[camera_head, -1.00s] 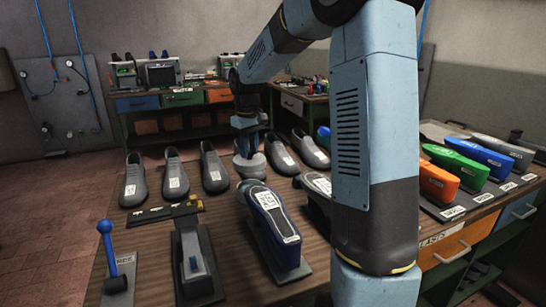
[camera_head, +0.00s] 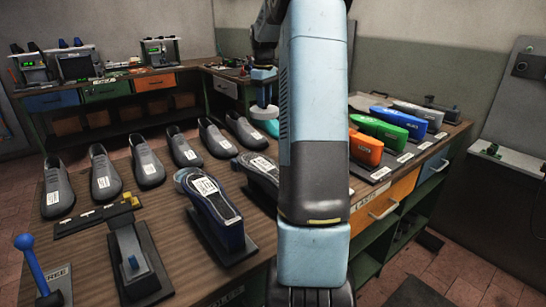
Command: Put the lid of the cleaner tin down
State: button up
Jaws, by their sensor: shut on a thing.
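My gripper (camera_head: 264,98) hangs from my arm behind the row of shoes, toward the far end of the bench. It is shut on a pale grey round lid (camera_head: 265,111), held level beneath the fingers. A teal round thing (camera_head: 269,128), probably the cleaner tin, shows just below and behind the lid. My blue arm link hides its right side. I cannot tell whether the lid is above the tin or in front of it, or whether they touch.
Several grey shoes (camera_head: 147,162) stand in a row on the wooden bench. A blue shoe (camera_head: 214,205) on a stand is nearer. Coloured lasts (camera_head: 384,131) fill the right side. A blue-knobbed lever (camera_head: 24,243) is at front left.

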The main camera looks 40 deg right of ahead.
aim_at(273, 108)
jog(key=d, duration=0.2)
jog(key=shift+s+d+r, duration=0.2)
jog(key=shift+s+d, duration=0.2)
jog(key=shift+s+d+f, duration=0.1)
jog(key=shift+d+f, duration=0.1)
jog(key=shift+f, duration=0.05)
notch_tip(273, 108, down, 17)
jog(key=shift+f, duration=0.2)
jog(key=o, duration=0.8)
